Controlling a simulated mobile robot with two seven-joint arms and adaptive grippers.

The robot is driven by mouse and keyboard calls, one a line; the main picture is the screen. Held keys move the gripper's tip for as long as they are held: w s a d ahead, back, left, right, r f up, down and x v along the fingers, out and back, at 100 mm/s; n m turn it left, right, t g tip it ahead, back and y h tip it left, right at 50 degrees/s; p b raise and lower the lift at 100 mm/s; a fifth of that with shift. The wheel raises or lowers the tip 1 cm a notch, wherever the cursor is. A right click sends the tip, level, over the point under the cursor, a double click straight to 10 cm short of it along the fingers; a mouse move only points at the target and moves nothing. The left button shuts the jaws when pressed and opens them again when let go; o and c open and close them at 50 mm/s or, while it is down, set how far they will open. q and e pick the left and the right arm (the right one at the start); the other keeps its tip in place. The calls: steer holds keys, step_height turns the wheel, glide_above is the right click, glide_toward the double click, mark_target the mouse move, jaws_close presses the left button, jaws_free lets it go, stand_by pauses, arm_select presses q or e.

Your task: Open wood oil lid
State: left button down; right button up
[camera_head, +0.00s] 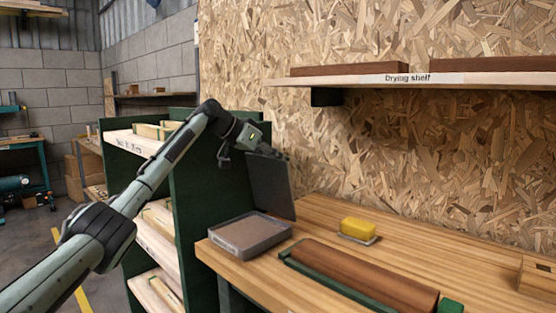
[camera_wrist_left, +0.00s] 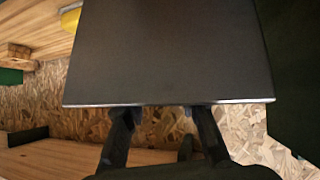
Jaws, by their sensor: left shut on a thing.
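The wood oil box (camera_head: 249,238) is a shallow grey tray at the left end of the wooden bench, with a brownish inside. Its dark grey lid (camera_head: 270,186) stands raised and nearly upright at the back of the tray. My left gripper (camera_head: 278,153) is at the lid's top edge, and its fingertips are mostly hidden behind the lid. In the left wrist view the lid (camera_wrist_left: 168,55) fills the upper middle, and the two fingers of the left gripper (camera_wrist_left: 160,115) meet its edge. My right gripper is not in view.
A yellow sponge (camera_head: 358,229) sits on the bench (camera_head: 325,212). A brown wooden piece lies in a green holder (camera_head: 355,279) at the front. The drying shelf (camera_head: 380,78) overhangs the back wall. A green rack (camera_head: 195,200) stands left of the bench.

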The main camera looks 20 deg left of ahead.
arm_select(q)
steer(key=shift+w+a+f, duration=0.15)
steer(key=shift+w+f, duration=0.1)
steer(key=shift+f, duration=0.2)
steer(key=c, duration=1.1)
jaws_free()
steer(key=shift+a+f, duration=0.1)
steer(key=shift+c, duration=0.2)
steer(key=v, duration=1.2)
steer(key=shift+d+r, duration=0.2)
steer(key=shift+r, duration=0.15)
steer(key=shift+w, duration=0.1)
